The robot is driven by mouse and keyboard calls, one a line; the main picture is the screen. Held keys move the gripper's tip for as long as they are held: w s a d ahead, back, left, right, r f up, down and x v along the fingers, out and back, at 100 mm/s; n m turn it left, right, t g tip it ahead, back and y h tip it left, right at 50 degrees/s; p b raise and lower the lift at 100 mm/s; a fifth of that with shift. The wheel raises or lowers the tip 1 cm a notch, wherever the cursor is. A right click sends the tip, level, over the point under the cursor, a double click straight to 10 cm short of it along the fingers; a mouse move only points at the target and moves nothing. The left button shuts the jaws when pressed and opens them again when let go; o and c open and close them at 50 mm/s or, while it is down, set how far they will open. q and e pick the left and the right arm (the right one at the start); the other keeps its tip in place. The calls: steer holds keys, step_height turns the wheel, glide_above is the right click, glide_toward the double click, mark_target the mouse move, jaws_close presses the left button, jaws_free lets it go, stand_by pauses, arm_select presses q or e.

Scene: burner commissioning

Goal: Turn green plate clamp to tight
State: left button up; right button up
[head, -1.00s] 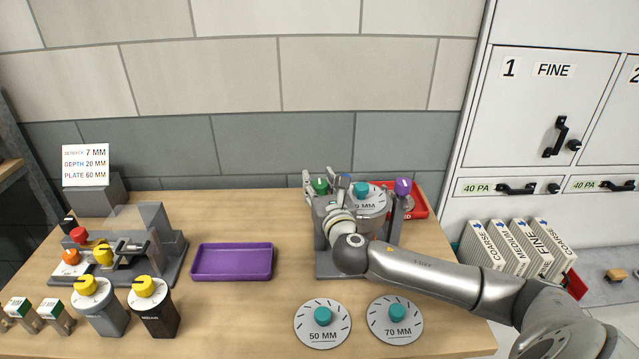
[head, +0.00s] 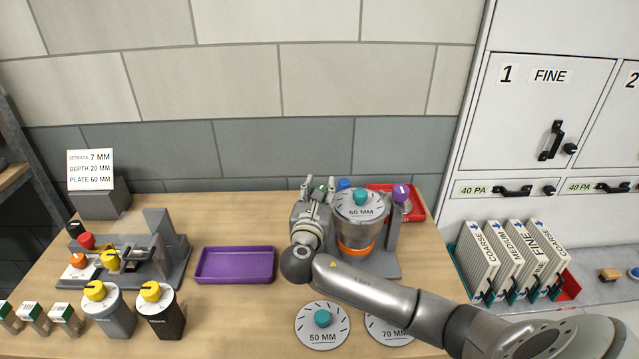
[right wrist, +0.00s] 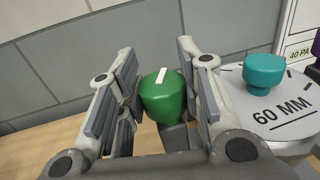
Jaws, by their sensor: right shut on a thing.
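The green plate clamp is a round green knob (right wrist: 166,96) with a white line on top, which points away from the camera in the right wrist view. In the head view only a bit of it (head: 331,187) shows behind my right gripper (head: 316,199). My right gripper (right wrist: 156,72) is shut on the knob, with one finger on each side of it. The round 60 MM plate (head: 361,211) with its teal knob (right wrist: 264,68) sits right beside it on the grey stand. My left gripper is in neither view. The clamp's tight marking cannot be read.
A purple knob (head: 400,193) stands right of the plate, before a red tray (head: 418,212). The 50 MM plate (head: 322,338) lies in front, and my arm partly covers the 70 MM plate (head: 382,334). A purple tray (head: 235,279) lies to the left.

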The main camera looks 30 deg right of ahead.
steer(key=shift+a+r+m+g+h+p, duration=0.1)
steer(key=shift+m+g+h+p, duration=0.3)
steer(key=shift+m+g+h, duration=0.7)
steer(key=m+g+h, duration=0.1)
steer(key=g, duration=0.1)
steer(key=shift+m+g, duration=0.3)
steer(key=m+g+h, duration=0.2)
steer(key=g, duration=0.2)
steer(key=shift+w+m, duration=0.1)
steer(key=shift+m, duration=0.3)
steer(key=m+g+b, duration=0.2)
steer(key=g, duration=0.1)
steer(key=m+g+b, duration=0.1)
steer(key=shift+f+g+h, duration=0.3)
steer(key=shift+g, duration=0.1)
steer(key=shift+r+m+g+y+b, duration=0.1)
steer(key=shift+m+g+y+b, duration=0.1)
steer(key=shift+m+g+b, duration=0.85)
steer(key=shift+r+m+g+y+b, duration=0.15)
steer(key=shift+m+g+b, duration=0.4)
steer(key=shift+g+b, duration=0.95)
steer(key=shift+m+g, duration=0.3)
steer(key=shift+g, duration=0.05)
steer(key=o, duration=1)
steer(key=shift+d+f, duration=0.1)
steer(key=shift+d, duration=0.1)
steer(key=shift+o, duration=0.2)
